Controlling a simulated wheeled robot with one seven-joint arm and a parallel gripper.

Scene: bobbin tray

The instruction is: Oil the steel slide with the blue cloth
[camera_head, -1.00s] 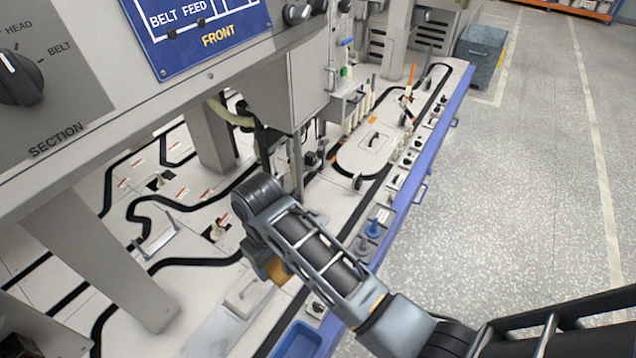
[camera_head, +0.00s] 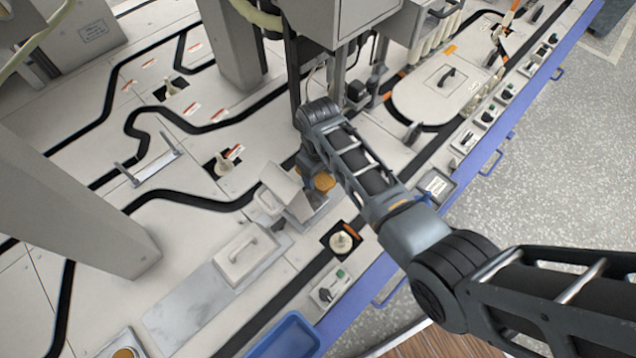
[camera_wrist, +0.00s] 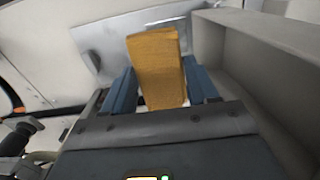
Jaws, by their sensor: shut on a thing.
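My gripper (camera_wrist: 160,85) is shut on an ochre-yellow folded cloth or pad (camera_wrist: 157,68), held upright between its blue-grey fingers. In the head view, part of the ochre piece (camera_head: 324,181) shows below my wrist; the fingers are mostly hidden there. A shiny streaked grey plate (camera_head: 185,312), which looks like the steel slide, lies flat at lower left, apart from my gripper. In the wrist view a shiny metal plate (camera_wrist: 105,35) lies behind the ochre piece; I cannot tell whether they touch. I make out no blue cloth.
A tilted grey housing (camera_head: 287,188) stands close left of my gripper; a grey wall (camera_wrist: 255,60) is close on the right in the wrist view. A handled lid (camera_head: 240,255), a cream knob (camera_head: 340,242) and a blue tray (camera_head: 287,338) are nearer. A thick post (camera_head: 228,45) stands behind.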

